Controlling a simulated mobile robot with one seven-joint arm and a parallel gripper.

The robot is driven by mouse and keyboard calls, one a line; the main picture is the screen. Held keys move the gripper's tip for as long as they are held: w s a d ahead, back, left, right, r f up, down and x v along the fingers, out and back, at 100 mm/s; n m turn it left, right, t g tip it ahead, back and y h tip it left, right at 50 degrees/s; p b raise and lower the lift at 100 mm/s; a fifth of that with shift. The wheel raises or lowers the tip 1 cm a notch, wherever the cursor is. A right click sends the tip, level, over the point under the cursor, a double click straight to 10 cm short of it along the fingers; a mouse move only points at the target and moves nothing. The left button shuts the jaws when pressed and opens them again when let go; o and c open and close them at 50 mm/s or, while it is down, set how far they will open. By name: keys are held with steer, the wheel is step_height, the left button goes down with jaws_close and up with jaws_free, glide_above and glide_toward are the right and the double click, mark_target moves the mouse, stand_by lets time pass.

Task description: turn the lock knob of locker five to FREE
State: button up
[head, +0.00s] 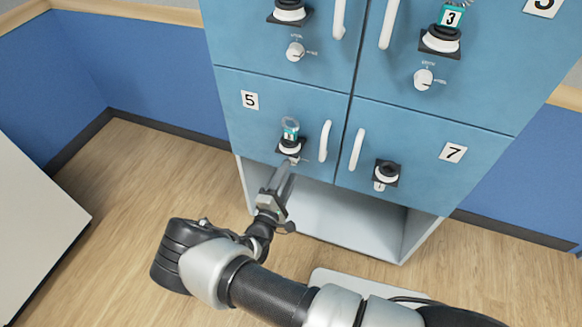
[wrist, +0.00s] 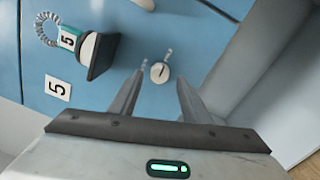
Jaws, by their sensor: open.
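Locker five (head: 262,122) is a blue door with a 5 plate (head: 249,100). Its small white lock knob (wrist: 159,73) has a dark pointer line and small labels around it, too small to read. In the head view my gripper mostly hides this knob. My gripper (head: 288,168) reaches up to the door's lower edge; in the wrist view my gripper (wrist: 160,82) is open, its fingers on either side of the knob. The knob appears between or just beyond the fingertips; I cannot tell whether they touch it.
A black-and-white lock (head: 290,146) with a teal 5 tag (wrist: 68,40) sits just above the knob. A white handle (head: 325,141) stands to its right. Locker seven (head: 425,170) is beside it. An open white compartment (head: 330,212) lies below.

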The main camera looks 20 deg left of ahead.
steer(key=s+a, duration=0.1)
steer(key=s, duration=1.3)
steer(key=shift+f, duration=0.25)
steer(key=shift+w+r, duration=0.1)
steer(key=w+d+r+m+g+h, duration=0.2)
steer(key=d+r+m+g+h, duration=0.2)
steer(key=d+r+m+g, duration=0.6)
steer(key=w+d+r+m+g+h, duration=0.3)
steer(key=d+r+m+g, duration=0.25)
steer(key=d+r, duration=0.9)
steer(key=s+d+r+m+t+y, duration=0.1)
steer(key=s+d+r+m+y, duration=0.25)
steer(key=s+r, duration=0.4)
steer(key=s+d+r+m+t+y, duration=0.2)
steer(key=s+d+r+y, duration=0.3)
steer(key=r, duration=0.6)
step_height(320, 180, up, 14)
steer(key=p, duration=1.3)
steer(key=shift+f, duration=0.25)
